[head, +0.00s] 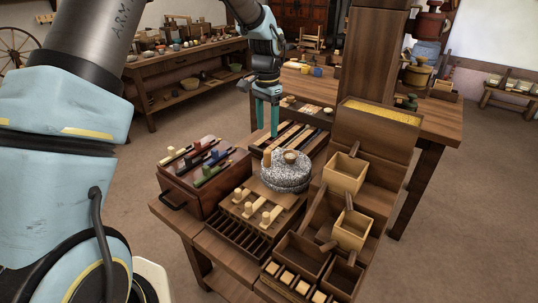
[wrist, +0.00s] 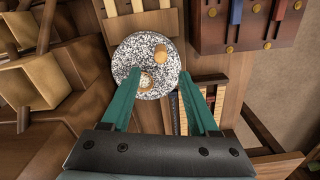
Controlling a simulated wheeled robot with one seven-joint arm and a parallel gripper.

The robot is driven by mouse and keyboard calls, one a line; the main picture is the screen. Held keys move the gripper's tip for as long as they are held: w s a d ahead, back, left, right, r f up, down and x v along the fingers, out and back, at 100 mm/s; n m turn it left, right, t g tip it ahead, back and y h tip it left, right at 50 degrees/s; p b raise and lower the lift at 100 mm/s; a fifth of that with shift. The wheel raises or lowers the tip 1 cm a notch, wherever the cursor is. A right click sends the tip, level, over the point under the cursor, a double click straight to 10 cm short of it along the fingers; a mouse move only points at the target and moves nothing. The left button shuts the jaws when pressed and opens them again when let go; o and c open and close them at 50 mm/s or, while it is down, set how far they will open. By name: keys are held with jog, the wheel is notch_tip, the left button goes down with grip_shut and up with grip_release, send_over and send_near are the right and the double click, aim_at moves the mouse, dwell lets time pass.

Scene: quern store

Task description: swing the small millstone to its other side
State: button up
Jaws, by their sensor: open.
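The small millstone (head: 287,177) is a round, speckled grey stone lying flat on a wooden bench, in the middle of the head view. An upright wooden peg handle (head: 267,157) stands near its left rim, and a small pale round fitting (head: 290,156) sits on its top. In the wrist view the stone (wrist: 132,55) lies ahead of my fingers, with its peg (wrist: 160,53) toward the upper right and the round fitting (wrist: 146,81) nearer me. My gripper (head: 267,130) has two teal fingers, open and empty, pointing down above and behind the peg. The peg is outside the fingers.
A red-brown box (head: 228,184) with coloured sliders is left of the stone. A board with pale pegs (head: 265,213) lies in front. Wooden bins and scoops (head: 346,172) and a tall post (head: 360,60) stand to the right. A striped rack (head: 299,137) lies behind.

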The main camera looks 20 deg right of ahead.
aim_at(267, 151)
jog(key=shift+d+f, duration=0.15)
jog(key=shift+f, duration=0.3)
notch_tip(267, 151, down, 10)
jog(key=shift+r+p, duration=0.1)
jog(key=shift+p, duration=0.85)
grip_shut()
dwell(0.5)
